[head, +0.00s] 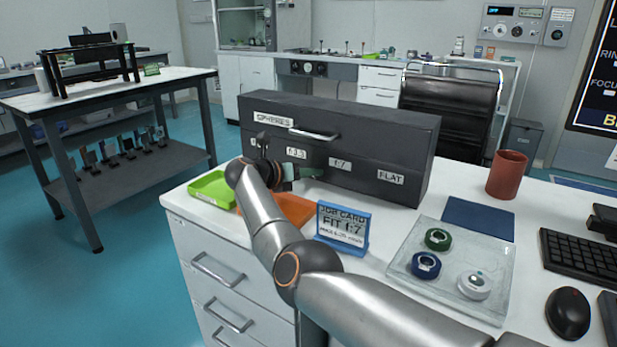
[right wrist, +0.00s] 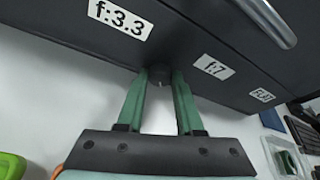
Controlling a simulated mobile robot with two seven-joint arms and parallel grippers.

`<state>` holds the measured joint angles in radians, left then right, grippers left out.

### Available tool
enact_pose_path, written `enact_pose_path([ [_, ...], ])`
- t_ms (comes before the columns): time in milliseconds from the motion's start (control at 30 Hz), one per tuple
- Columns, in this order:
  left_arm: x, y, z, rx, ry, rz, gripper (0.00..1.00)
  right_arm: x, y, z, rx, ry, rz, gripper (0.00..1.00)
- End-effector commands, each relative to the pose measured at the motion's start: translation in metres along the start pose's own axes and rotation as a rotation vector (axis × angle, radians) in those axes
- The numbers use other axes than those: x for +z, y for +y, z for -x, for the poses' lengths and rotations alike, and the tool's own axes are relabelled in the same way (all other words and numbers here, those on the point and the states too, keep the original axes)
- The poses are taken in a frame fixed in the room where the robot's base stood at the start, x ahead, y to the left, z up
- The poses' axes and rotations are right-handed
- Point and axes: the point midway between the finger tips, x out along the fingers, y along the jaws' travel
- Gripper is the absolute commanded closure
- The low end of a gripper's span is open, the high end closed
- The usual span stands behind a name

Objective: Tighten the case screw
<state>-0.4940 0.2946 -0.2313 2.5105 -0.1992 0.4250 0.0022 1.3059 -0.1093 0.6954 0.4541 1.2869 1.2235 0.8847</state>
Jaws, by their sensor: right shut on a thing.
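The black case (head: 375,140) stands at the back of the white desk. It bears the labels SPHERES, f:7 and FLAT in the head view, and f:3.3 and f:7 in the right wrist view (right wrist: 205,35). The case screw, a small dark round knob (right wrist: 159,74), sits low on its front between the f:3.3 and f:7 labels. My right gripper (head: 308,172) is at the case front, its green fingers (right wrist: 160,80) on either side of the screw and shut on it. The screw is hidden in the head view. My left gripper is out of view.
A blue job card stand (head: 343,228) reading FIT f:7, an orange tray (head: 294,209) and a green tray (head: 213,190) are near my arm. A clear tray (head: 403,262) with several ring-mounted pieces, a red cup (head: 507,175) and a keyboard (head: 583,262) are right.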

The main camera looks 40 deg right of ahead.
Motion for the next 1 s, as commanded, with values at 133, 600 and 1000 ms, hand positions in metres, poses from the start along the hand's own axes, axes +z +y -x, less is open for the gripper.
enact_pose_path([
  [133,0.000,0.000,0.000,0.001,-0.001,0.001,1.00,0.001,0.000,0.000,-0.001,-0.001,0.001,1.00],
  [600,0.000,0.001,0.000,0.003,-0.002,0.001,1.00,0.000,0.000,0.000,0.000,0.000,0.000,0.34],
  [1000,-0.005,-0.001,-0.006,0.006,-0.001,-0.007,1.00,0.002,0.000,0.017,0.002,-0.001,0.000,0.34],
])
